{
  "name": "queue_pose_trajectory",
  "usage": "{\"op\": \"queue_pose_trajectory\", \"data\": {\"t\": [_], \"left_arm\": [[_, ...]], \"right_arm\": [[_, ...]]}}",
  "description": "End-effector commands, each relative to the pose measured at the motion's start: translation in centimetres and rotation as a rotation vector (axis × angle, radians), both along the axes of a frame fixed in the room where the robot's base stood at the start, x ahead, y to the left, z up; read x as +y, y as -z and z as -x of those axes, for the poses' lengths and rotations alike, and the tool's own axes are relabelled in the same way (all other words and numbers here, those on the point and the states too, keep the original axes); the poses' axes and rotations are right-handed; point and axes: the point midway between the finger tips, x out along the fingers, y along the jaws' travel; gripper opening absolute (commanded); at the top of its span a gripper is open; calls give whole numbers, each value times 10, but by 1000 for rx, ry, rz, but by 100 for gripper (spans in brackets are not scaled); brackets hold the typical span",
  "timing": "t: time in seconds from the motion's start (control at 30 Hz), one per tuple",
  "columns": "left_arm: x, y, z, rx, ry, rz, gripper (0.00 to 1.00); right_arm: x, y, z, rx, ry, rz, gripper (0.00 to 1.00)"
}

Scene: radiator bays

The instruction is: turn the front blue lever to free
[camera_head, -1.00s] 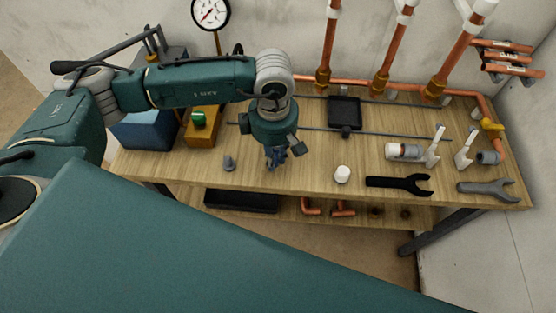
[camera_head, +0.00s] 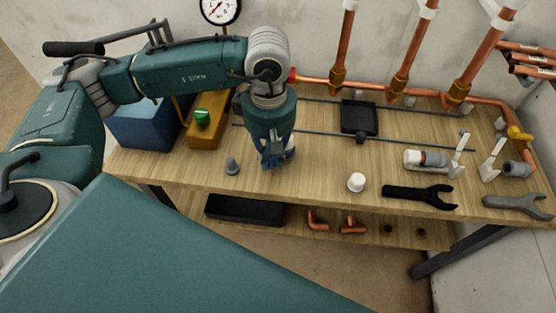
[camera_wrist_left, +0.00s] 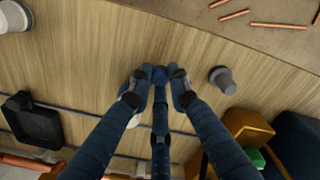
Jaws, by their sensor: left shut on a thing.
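My left gripper (camera_head: 275,162) points down at the front part of the wooden bench, right of a grey cone-shaped piece (camera_head: 232,166). In the left wrist view its dark blue fingers (camera_wrist_left: 160,82) close in around a small blue piece (camera_wrist_left: 160,73), which looks like the front blue lever. The fingers are shut on it. In the head view the gripper hides most of the lever, so its angle cannot be told. My right gripper is not in view.
A green button sits on a yellow box (camera_head: 207,133) beside a blue box (camera_head: 145,125). A white cap (camera_head: 356,182), a black wrench (camera_head: 420,196) and a grey wrench (camera_head: 518,204) lie to the right. Copper pipes rise behind. A black tray (camera_head: 360,118) lies between.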

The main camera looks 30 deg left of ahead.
Motion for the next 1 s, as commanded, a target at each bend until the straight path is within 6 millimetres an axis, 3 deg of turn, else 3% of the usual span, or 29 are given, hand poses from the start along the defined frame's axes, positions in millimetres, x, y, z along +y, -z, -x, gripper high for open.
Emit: {"op": "queue_pose_trajectory", "data": {"t": [0.77, 0.8, 0.9, 1.0], "left_arm": [[11, -2, 2, -4, 40, 0, 0], [11, -2, 2, -4, 40, 0, 20], [11, -2, 2, -4, 40, 0, 37], [11, -1, 3, -2, 40, 0, 37]], "right_arm": [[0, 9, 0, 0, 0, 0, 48], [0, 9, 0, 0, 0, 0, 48], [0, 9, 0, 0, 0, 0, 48], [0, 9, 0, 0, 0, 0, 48]]}}
